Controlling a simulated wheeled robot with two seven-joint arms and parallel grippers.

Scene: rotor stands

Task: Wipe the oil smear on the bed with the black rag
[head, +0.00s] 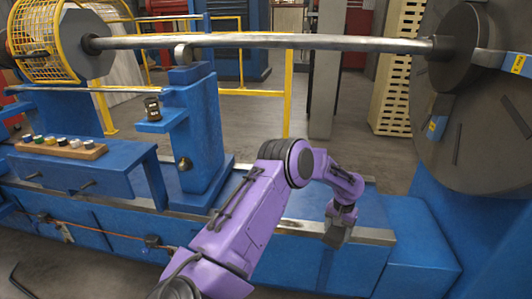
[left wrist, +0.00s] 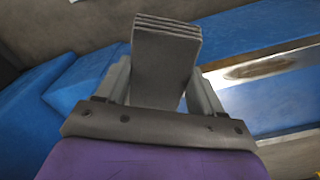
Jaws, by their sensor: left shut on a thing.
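My left gripper (head: 341,214) is low over the right end of the blue bed (head: 285,262), beside its bare metal way (head: 285,226). In the left wrist view the left gripper (left wrist: 163,85) is shut on the rag (left wrist: 166,55), a dark grey folded stack of layers standing out between the fingers. A brownish oil smear (left wrist: 262,67) lies on the shiny metal of the bed, to the right of the rag and apart from it in the picture. I cannot make out the smear in the head view. My right gripper is not in view.
A long steel shaft (head: 265,41) spans above the bed, from the yellow cage (head: 50,42) to the large grey disc (head: 475,100). A blue stand (head: 197,125) rises left of my arm. A wooden block with small jars (head: 60,148) sits on a blue shelf at left.

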